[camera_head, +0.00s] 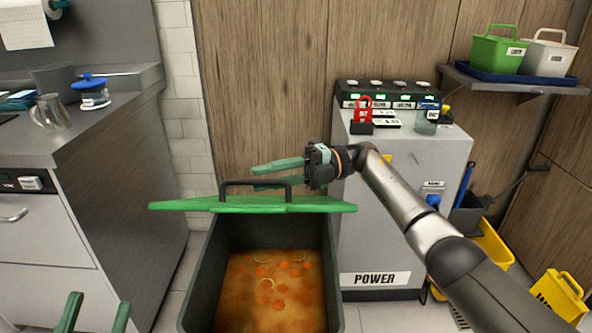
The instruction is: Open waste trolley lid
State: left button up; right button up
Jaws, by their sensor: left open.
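The waste trolley (207,285) is a dark grey bin on the floor in the middle. Its green lid (190,204) is raised at the far side and seen nearly edge-on, so the bin is open. A black handle (232,183) stands on the lid. My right gripper (262,177) reaches in from the right at the handle, its green fingers apart. The lower finger is partly behind the handle bar, and I cannot tell whether they touch. My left gripper (96,314) is open and empty at the bottom left, cut off by the frame edge.
Orange pulp and peels (268,290) lie in the bin. A grey power cabinet (400,210) stands close on the right, and a steel counter (100,130) on the left. Yellow items (558,293) stand at the far right. A shelf (515,84) holds a green and a white bucket.

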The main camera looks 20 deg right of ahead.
jog(key=d, duration=0.3)
jog(key=shift+w+d, duration=0.2)
jog(key=shift+d, duration=0.2)
pick_arm(q)
jog(key=s+r+m+h+b, duration=0.1)
jog(key=s+r+m+h, duration=0.3)
jog(key=h, duration=0.1)
pick_arm(e)
jog(key=d, duration=0.3)
jog(key=shift+w+d+f, duration=0.1)
jog(key=shift+d, duration=0.05)
jog(key=b, duration=0.2)
jog(key=d+b, duration=0.1)
jog(key=b, duration=0.2)
jog(key=shift+w+d+f, duration=0.15)
jog(key=shift+d+f, duration=0.1)
pick_arm(q)
notch_tip(320, 180, down, 7)
jog(key=d+n+b, duration=0.1)
jog(key=n+b, duration=0.1)
jog(key=shift+w, duration=0.35)
pick_arm(e)
jog(key=shift+d+r, duration=0.25)
jog(key=shift+d, duration=0.1)
pick_arm(q)
jog(key=shift+s+d, duration=0.1)
pick_arm(e)
jog(key=shift+s, duration=0.2)
